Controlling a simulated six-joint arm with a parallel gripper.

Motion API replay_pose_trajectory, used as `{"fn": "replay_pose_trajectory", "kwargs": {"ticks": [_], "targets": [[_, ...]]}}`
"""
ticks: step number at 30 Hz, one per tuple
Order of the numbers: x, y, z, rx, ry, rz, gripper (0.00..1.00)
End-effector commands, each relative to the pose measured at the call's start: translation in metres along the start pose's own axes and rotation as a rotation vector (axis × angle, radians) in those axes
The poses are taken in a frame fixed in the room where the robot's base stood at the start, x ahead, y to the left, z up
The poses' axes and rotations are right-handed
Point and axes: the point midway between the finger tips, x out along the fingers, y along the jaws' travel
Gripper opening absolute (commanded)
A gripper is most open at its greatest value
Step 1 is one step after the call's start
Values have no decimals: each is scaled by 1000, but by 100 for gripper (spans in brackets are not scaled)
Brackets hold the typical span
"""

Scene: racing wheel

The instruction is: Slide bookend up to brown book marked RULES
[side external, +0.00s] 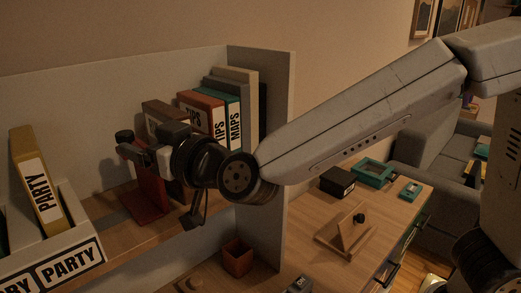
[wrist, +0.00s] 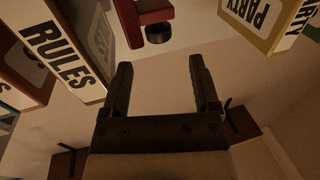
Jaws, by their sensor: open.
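The red bookend (side external: 145,203) stands on the shelf board, partly hidden by my gripper in the side external view. In the wrist view a red part of it with a black knob (wrist: 159,34) shows at the top, just beyond the fingertips. The brown book marked RULES (wrist: 72,58) is at the left of the wrist view. In the side external view only the brown book's top (side external: 162,109) shows clearly; my gripper hides much of the rest. My gripper (wrist: 162,66) is open with nothing between its fingers. It also shows above the bookend (side external: 141,153).
Books marked TIPS (side external: 215,122) and MAPS (side external: 235,122) stand right of the brown book, near the shelf's end panel (side external: 276,70). A yellow PARTY book (side external: 37,165) leans in a labelled bin (side external: 72,262) at left. A desk (side external: 390,205) with small objects is below right.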

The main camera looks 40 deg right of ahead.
Motion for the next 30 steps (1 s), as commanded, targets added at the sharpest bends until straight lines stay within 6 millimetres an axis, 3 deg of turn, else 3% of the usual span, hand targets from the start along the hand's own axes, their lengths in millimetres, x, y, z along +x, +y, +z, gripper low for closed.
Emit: {"fn": "replay_pose_trajectory", "kwargs": {"ticks": [12,13,14,20,30], "targets": [[-8,0,0,0,0,0,78],[-8,0,0,0,0,0,75],[-8,0,0,0,0,0,66],[-8,-2,0,-25,1,1,2],[-8,-14,-1,-261,6,16,0]]}}
